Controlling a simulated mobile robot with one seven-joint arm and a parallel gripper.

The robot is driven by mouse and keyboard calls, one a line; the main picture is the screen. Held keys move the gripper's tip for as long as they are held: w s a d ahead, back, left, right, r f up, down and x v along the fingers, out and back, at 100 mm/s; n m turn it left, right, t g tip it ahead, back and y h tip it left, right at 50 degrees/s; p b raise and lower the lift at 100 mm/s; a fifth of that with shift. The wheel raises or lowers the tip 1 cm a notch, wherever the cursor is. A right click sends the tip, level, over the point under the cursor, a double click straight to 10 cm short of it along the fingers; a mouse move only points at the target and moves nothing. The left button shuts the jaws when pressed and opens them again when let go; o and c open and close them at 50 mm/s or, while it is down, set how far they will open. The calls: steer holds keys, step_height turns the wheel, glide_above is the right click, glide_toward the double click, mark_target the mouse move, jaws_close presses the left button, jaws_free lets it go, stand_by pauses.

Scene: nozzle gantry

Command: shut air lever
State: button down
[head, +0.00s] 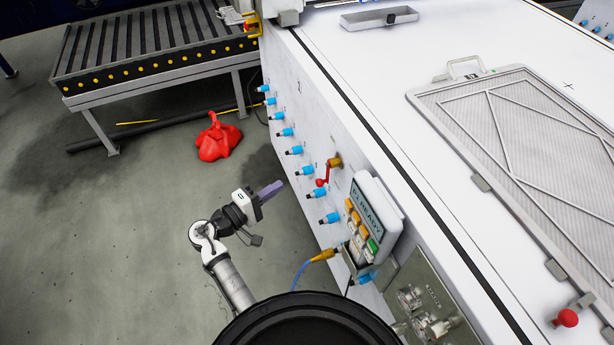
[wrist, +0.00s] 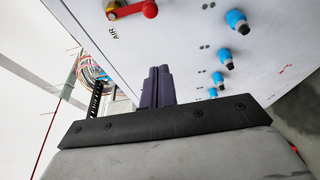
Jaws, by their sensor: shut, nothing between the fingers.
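The air lever is a red handle (head: 325,173) on a brass valve (head: 334,162), on the side panel of the white machine, left of the keypad box. In the wrist view the red lever (wrist: 134,9) shows at the top, with a red knob at its right end and "AIR" printed beside it. My gripper (head: 277,186) is in front of the panel, left of the lever and a little lower in the picture, apart from it. In the wrist view its purple fingers (wrist: 158,86) are together and empty.
Several blue fittings (head: 294,150) stick out along the panel. A keypad box (head: 374,215) reading "READY" hangs right of the lever, with a yellow connector (head: 322,255) and blue cable below. A red cloth heap (head: 218,140) lies on the floor near a roller conveyor (head: 150,45).

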steer(key=p+x, duration=0.3)
steer(key=x, duration=0.7)
steer(key=s, duration=0.1)
steer(key=s+d+p, duration=0.1)
steer(key=s, duration=0.1)
steer(key=shift+s+d, duration=0.25)
steer(key=shift+s, duration=0.1)
